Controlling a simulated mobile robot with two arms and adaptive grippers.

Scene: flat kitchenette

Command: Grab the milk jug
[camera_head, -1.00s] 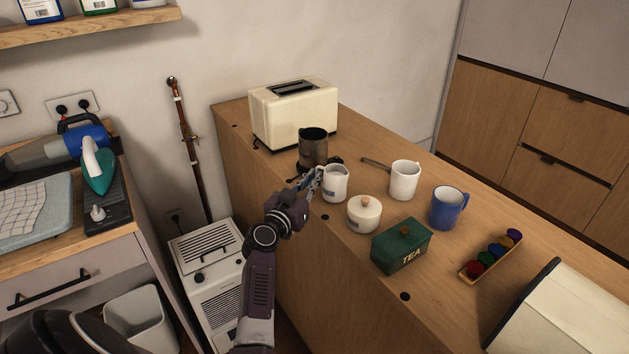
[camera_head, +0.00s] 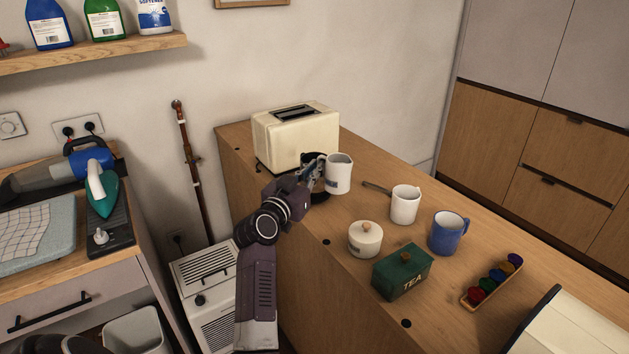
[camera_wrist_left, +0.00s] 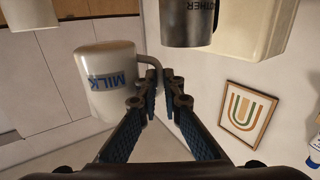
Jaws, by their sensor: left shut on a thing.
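The white milk jug (camera_head: 339,174) is in the air above the wooden counter, in front of the toaster. In the left wrist view the jug (camera_wrist_left: 105,85) carries a blue MILK label, and its grey handle reaches between the finger pads. My left gripper (camera_head: 318,172) is shut on this handle from the left side. Its fingers also show in the left wrist view (camera_wrist_left: 162,78). My right gripper is not in view.
A dark metal pot (camera_wrist_left: 187,22) stands behind the gripper, mostly hidden in the head view. A cream toaster (camera_head: 297,137), white mug (camera_head: 405,205), lidded pot (camera_head: 365,239), green TEA box (camera_head: 402,272), blue mug (camera_head: 445,233) and capsule tray (camera_head: 480,297) share the counter (camera_head: 460,195).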

